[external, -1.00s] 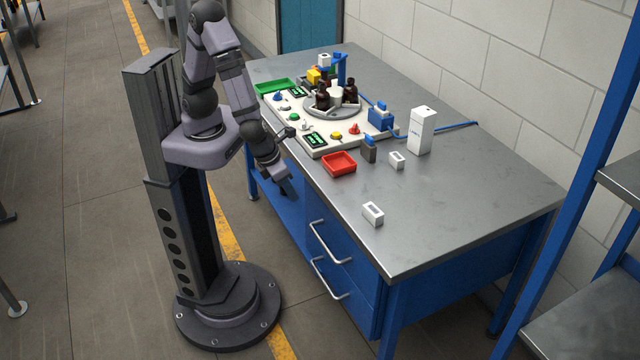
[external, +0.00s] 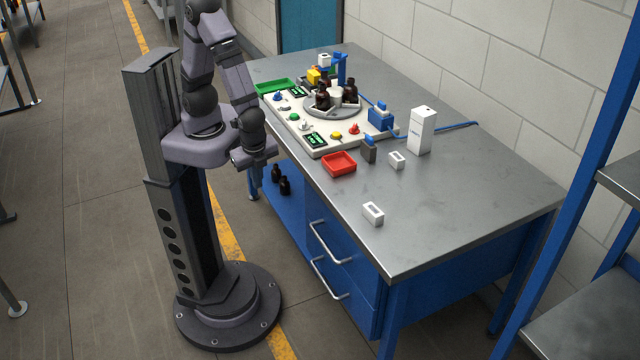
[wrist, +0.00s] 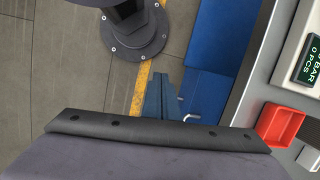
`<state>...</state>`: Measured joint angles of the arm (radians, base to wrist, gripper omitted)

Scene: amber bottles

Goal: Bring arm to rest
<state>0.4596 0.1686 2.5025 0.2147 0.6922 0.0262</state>
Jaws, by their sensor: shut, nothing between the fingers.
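My gripper (external: 264,154) is in the external view, close in front of the workbench's left edge, below the level of the top. It is shut and empty; its fingertips are small and hard to make out. The arm is folded near my column, clear of the bench. Dark amber bottles (external: 323,98) stand on the round turntable (external: 318,111) on the bench, around a white part.
The steel workbench (external: 455,205) carries a white control panel, a red tray (external: 339,163), a green tray (external: 274,87) and a white box (external: 422,131). Two dark bottles (external: 285,185) stand on the blue lower shelf. Open floor (external: 110,230) lies left of my column.

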